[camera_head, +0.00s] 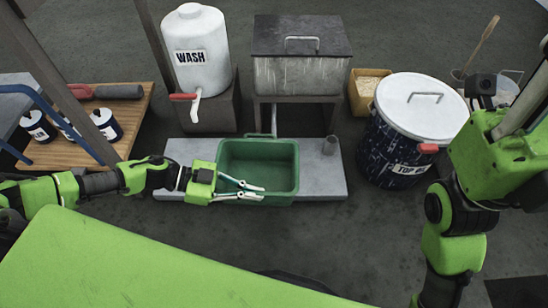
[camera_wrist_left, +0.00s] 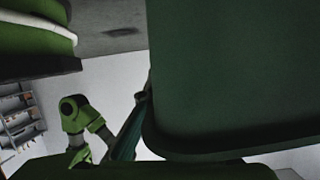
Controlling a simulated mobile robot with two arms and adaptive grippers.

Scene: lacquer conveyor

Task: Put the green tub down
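The green tub (camera_head: 285,150) is an open rectangular bin. It is upright over the grey slab (camera_head: 330,185) in the middle of the head view; a gap under it cannot be made out. My left gripper (camera_head: 261,193) is at the tub's near edge, its fingers drawn in on the front rim, one on the inner side and one outside. In the left wrist view a dark green tub wall (camera_wrist_left: 235,70) fills the right side, and the fingertips are hard to see. My right arm is at the right, its gripper out of the picture.
Behind the tub stand a white WASH tank (camera_head: 205,70) with a red-handled tap and a lidded metal box (camera_head: 300,75). A lidded blue drum (camera_head: 385,150) is to the right. A wooden shelf (camera_head: 85,145) with cans is left. Open floor lies in front of the slab.

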